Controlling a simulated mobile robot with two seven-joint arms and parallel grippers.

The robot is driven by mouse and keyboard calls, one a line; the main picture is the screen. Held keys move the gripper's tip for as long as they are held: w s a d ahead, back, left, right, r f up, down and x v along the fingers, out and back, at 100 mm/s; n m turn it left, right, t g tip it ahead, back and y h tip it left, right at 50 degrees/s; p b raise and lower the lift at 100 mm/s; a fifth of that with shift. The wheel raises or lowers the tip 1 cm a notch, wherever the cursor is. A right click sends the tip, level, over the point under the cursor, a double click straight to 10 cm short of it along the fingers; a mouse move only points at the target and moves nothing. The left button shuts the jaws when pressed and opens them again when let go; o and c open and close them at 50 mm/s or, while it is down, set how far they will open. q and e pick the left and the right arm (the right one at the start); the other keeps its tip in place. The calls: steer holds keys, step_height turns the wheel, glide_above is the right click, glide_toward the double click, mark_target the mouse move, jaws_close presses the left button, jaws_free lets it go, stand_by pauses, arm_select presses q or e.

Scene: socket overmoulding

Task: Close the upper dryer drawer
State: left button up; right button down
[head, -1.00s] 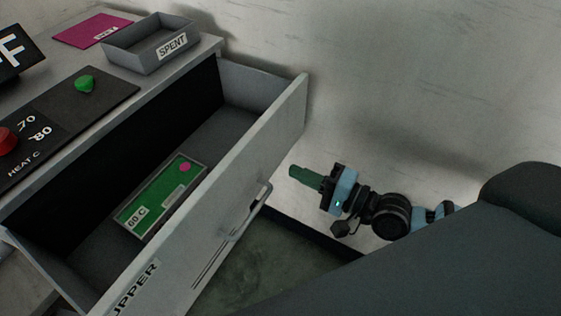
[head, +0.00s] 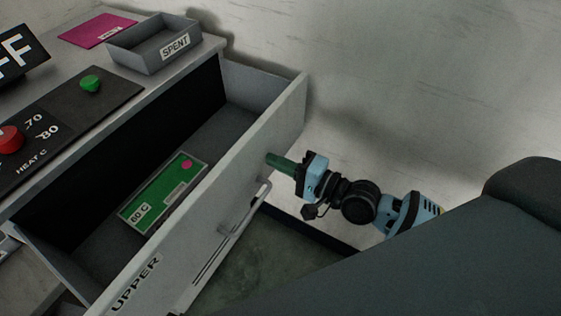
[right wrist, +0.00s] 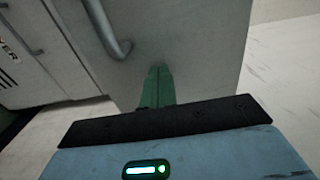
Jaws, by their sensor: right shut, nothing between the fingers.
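The upper dryer drawer (head: 258,125) is pulled open, its pale front marked UPPER and fitted with a bar handle (head: 246,208). My right gripper (head: 272,158) is shut and empty, its green fingertips at the outer face of the drawer front, right of and above the handle. In the right wrist view the shut fingers (right wrist: 157,85) point at the drawer front (right wrist: 195,55), below the handle (right wrist: 108,30). I cannot tell whether they touch it. A green card (head: 162,190) marked 60 C lies inside the drawer. My left gripper is out of view.
On the dryer top stand a grey SPENT tray (head: 130,52), a magenta sheet (head: 97,30), a green knob (head: 90,84) and a red knob (head: 9,138) by the heat scale. A pale wall is behind. The drawer's inside looks clear around the card.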

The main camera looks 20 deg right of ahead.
steer(key=x, duration=0.8)
steer(key=shift+w+a+b, duration=0.2)
steer(key=shift+b, duration=0.2)
steer(key=b+x, duration=0.4)
steer(key=x, duration=1)
steer(key=shift+a+f, duration=0.1)
steer(key=shift+w+a, duration=0.3)
steer(key=shift+w, duration=0.2)
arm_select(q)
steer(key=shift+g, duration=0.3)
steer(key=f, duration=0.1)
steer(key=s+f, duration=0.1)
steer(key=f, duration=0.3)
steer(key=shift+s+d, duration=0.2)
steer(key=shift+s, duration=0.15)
arm_select(e)
steer(key=shift+r, duration=0.35)
steer(key=shift+r, duration=0.15)
steer(key=shift+s+d, duration=0.1)
